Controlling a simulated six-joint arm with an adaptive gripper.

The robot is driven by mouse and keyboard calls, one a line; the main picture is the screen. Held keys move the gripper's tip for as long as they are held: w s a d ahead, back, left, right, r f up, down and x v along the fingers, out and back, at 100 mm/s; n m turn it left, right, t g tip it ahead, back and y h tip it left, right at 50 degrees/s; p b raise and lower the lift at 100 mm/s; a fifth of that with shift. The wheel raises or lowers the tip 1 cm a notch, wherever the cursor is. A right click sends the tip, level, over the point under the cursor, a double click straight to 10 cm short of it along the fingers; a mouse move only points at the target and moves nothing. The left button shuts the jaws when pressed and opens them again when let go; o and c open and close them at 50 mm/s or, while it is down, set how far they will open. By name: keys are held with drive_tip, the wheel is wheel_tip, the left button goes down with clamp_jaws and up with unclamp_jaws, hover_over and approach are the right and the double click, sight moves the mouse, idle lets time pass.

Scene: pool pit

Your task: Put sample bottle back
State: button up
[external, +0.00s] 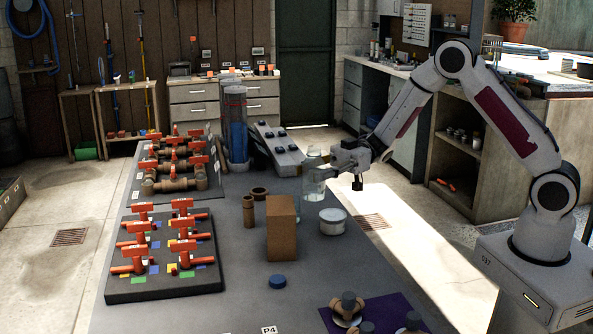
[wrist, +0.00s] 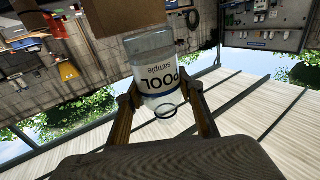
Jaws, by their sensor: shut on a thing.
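The sample bottle (external: 313,186) is clear, with liquid inside, and stands about upright near the table's right edge, behind the brown block. In the wrist view the bottle (wrist: 158,72) shows a white label reading "POOL sample", upside down in the picture. My gripper (external: 322,174) reaches in from the right and is shut on the bottle. In the wrist view its two fingers (wrist: 162,98) lie on either side of the bottle. I cannot tell whether the bottle's base touches the table.
A brown block (external: 281,228) stands in front of the bottle, and a round white tub (external: 333,221) sits to its right. Behind is a sloped white rack (external: 278,148) with dark round parts. Orange-handled valves (external: 183,228) fill the left side. A blue cap (external: 278,282) lies in front.

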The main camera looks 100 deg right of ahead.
drive_tip(key=s+a+f+n+g+y, duration=0.1)
drive_tip(key=s+a+f+n+y, duration=0.1)
drive_tip(key=s+a, duration=0.3)
drive_tip(key=a+f, duration=0.1)
drive_tip(key=a, duration=0.3)
drive_tip(key=shift+s+g+y, duration=0.2)
drive_tip(key=shift+g+y, duration=0.1)
drive_tip(key=shift+f, duration=0.15)
drive_tip(key=shift+d+f, duration=0.1)
drive_tip(key=shift+f, duration=2.7)
drive_tip(key=shift+f, duration=0.1)
drive_tip(key=shift+f, duration=1.95)
drive_tip(key=shift+f, duration=0.15)
